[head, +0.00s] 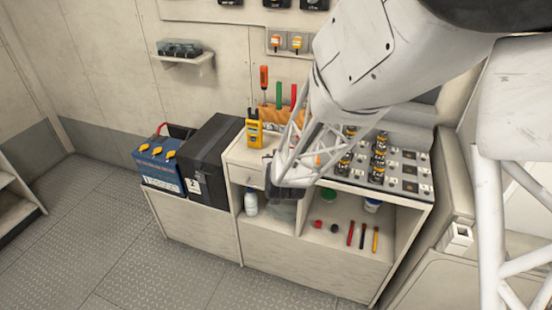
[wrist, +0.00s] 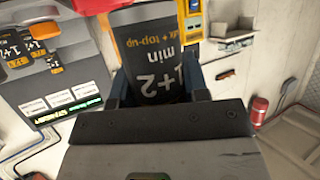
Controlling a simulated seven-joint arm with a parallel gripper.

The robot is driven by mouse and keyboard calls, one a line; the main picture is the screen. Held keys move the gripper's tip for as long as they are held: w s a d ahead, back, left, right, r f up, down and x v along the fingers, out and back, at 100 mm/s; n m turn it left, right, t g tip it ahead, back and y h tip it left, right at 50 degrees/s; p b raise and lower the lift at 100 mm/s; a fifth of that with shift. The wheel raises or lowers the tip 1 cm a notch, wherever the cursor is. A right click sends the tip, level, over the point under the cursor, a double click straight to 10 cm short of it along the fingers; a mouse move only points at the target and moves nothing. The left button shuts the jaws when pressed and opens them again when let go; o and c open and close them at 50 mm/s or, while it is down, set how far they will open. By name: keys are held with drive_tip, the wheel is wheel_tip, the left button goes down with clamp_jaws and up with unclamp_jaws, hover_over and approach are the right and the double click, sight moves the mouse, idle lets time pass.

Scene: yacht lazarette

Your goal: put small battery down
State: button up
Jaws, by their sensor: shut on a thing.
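My gripper (wrist: 158,84) is shut on the small battery (wrist: 160,55), a dark block with white "1+2 min" lettering and an orange line of text. The battery stands out ahead between the two blue-dark fingers in the wrist view. In the head view my gripper (head: 272,180) is in front of the bench, near its drawer; the held battery is mostly hidden there. Several similar dark batteries with orange marks (head: 379,145) stand on the slotted rack (head: 408,172) on the bench top. Some also show at the left of the wrist view (wrist: 38,48).
A yellow meter (head: 254,130) stands left of the tools. A large blue battery (head: 158,165) and a black case (head: 208,160) are at the left. The open shelf below holds pens (head: 362,237) and small items. Bare floor (head: 120,245) lies in front.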

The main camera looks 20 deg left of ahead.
idle(0.8)
drive_tip(key=w+d+f+m+h, duration=0.1)
drive_tip(key=d+f, duration=0.3)
drive_tip(key=f, duration=0.8)
drive_tip(key=d+f+m+t+h, duration=0.1)
drive_tip(key=d+f, duration=0.3)
drive_tip(key=f, duration=0.8)
drive_tip(key=w+d+f+h, duration=0.1)
drive_tip(key=d+f, duration=0.2)
drive_tip(key=f, duration=1)
drive_tip(key=w+d+m+h, duration=0.1)
drive_tip(key=w+d, duration=0.3)
drive_tip(key=d, duration=0.6)
drive_tip(key=w+d+m+h, duration=0.1)
drive_tip(key=w+d, duration=0.4)
drive_tip(key=d, duration=0.6)
drive_tip(key=w+d+f+m+h, duration=0.1)
drive_tip(key=w+d, duration=0.4)
drive_tip(key=d, duration=0.5)
drive_tip(key=shift+w+d+t, duration=0.25)
drive_tip(key=shift+d+t, duration=0.05)
drive_tip(key=shift+d, duration=0.05)
drive_tip(key=shift+r, duration=0.1)
